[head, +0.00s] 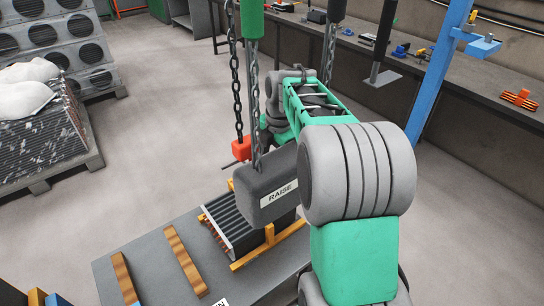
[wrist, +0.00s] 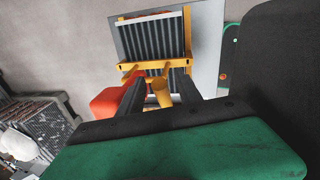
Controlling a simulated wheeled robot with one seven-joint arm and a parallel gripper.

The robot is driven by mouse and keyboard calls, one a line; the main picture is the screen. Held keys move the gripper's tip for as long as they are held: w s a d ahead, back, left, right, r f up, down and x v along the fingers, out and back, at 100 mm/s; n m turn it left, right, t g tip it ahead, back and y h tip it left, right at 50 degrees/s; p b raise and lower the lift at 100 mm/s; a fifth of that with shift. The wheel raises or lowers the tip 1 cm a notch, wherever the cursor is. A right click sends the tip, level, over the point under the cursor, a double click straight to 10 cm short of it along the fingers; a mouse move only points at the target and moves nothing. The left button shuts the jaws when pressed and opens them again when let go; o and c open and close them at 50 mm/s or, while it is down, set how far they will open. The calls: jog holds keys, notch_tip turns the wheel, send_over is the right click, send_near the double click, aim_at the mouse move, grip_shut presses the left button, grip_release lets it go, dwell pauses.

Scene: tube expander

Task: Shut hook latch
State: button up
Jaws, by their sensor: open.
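The red hook block (head: 241,148) hangs on a dark chain left of my arm in the head view. In the wrist view the red block (wrist: 112,97) is partly hidden behind the left finger of my gripper (wrist: 162,90). The two dark fingers are open, with a gap between them. A small yellow piece (wrist: 162,93), perhaps the latch or part of the hook, shows between the fingers. I cannot tell whether they touch it. In the head view my gripper and the hook's lower part are hidden behind the grey RAISE box and my arm.
A finned coil (head: 232,226) in a yellow frame stands on the grey table (head: 150,250), below the hook. The grey RAISE box (head: 268,190) hangs close beside my arm. A blue post (head: 440,75) and a workbench (head: 480,105) stand at right. A loaded pallet (head: 60,168) stands at left.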

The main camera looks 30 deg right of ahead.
grip_shut()
dwell(0.4)
dwell(1.0)
